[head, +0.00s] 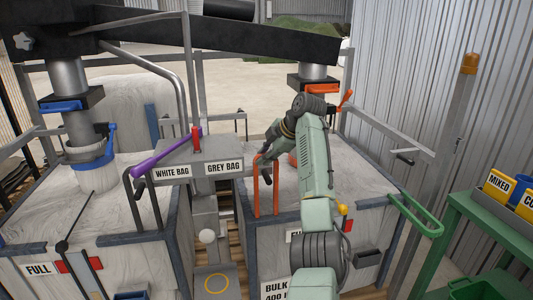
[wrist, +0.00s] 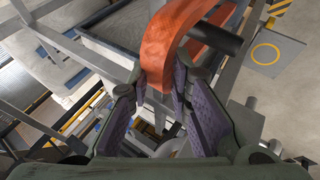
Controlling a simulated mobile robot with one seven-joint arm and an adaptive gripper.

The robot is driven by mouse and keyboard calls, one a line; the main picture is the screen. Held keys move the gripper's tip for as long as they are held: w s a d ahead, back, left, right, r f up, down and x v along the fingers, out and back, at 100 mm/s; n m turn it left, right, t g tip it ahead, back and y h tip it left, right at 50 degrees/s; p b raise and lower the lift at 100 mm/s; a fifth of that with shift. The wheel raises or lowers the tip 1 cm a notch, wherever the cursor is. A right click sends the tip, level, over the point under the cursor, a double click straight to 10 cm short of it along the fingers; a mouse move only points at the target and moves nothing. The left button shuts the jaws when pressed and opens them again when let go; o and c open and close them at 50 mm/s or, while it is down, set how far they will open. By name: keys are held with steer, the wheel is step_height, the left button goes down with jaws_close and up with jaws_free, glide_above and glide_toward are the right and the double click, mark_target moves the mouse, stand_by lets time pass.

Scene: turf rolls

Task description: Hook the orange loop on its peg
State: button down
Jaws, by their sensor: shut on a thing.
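The orange loop (wrist: 158,62) is a wide band between the purple-padded fingers of my gripper (wrist: 160,85) in the wrist view. My gripper is shut on one side of it. The band arches at the top of that view, and a dark round peg (wrist: 222,40) shows inside the arch; whether the band rests on it I cannot tell.
A green table (head: 480,225) holds yellow and blue bins.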

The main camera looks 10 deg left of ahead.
steer(key=shift+w+a+f, duration=0.2)
steer(key=shift+f, duration=0.15)
steer(key=c, duration=1.9)
jaws_free()
steer(key=o, duration=0.3)
steer(key=shift+w+a+f, duration=0.2)
steer(key=shift+w, duration=0.05)
steer(key=shift+d+r, duration=0.2)
steer(key=shift+r, duration=0.05)
steer(key=shift+s+d+r, duration=0.15)
steer(key=shift+d+r, duration=0.15)
steer(key=shift+r, duration=0.1)
steer(key=v, duration=1.1)
steer(key=shift+s+a+r, duration=0.1)
steer(key=shift+s, duration=0.05)
